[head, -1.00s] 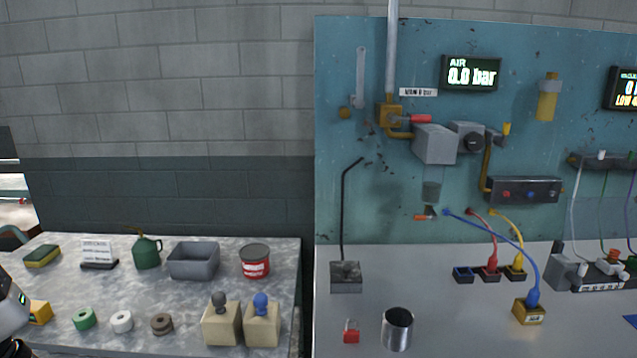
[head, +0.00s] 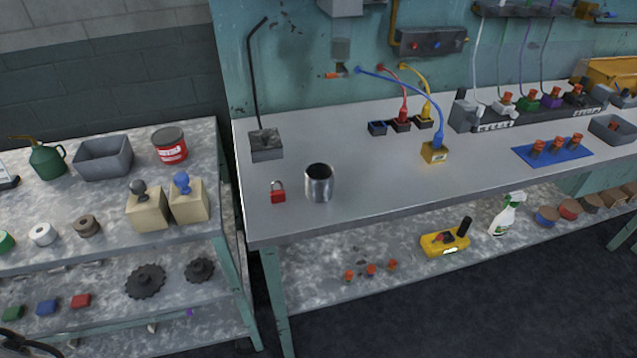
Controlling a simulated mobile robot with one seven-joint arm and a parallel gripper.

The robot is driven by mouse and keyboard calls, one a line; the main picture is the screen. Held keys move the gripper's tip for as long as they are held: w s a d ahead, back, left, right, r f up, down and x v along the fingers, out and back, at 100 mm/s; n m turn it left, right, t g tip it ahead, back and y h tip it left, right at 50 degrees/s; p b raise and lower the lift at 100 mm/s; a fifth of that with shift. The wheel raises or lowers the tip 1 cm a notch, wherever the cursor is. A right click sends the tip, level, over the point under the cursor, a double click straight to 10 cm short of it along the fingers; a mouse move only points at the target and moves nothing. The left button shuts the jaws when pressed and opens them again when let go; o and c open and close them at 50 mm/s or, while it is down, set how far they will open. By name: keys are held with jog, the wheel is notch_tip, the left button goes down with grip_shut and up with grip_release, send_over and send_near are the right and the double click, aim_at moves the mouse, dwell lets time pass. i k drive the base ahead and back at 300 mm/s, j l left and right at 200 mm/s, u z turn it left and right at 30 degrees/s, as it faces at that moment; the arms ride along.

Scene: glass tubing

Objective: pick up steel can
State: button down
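The steel can (head: 319,184) is a shiny, open-topped metal cylinder. It stands upright near the front left part of the grey workbench (head: 345,215) in the head view. A small red padlock (head: 278,193) stands just to its left, apart from it. The can's inside looks dark and I cannot tell whether it holds anything. My gripper is not clearly in view.
A grey block with a bent black rod (head: 266,145) stands behind the can. A yellow block with a blue cable (head: 434,152) is to the right. A lower shelf (head: 330,250) holds a yellow tool (head: 446,240). The benchtop right of the can is clear.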

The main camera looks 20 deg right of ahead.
aim_at(320, 177)
jog(key=l+u, duration=0.25)
jog(key=u, duration=0.15)
jog(key=l+u, duration=0.45)
jog(key=l, duration=0.2)
jog(key=k+l+u, duration=0.15)
jog(key=l, duration=0.15)
jog(key=k+l+u, duration=0.1)
jog(key=l, duration=0.2)
jog(key=k+l, duration=0.15)
jog(key=l, duration=0.25)
jog(key=k+l, duration=0.1)
jog(key=l, duration=0.3)
jog(key=k+l+u, duration=0.1)
jog(key=l, duration=0.3)
jog(key=k+l, duration=0.15)
jog(key=l, duration=0.25)
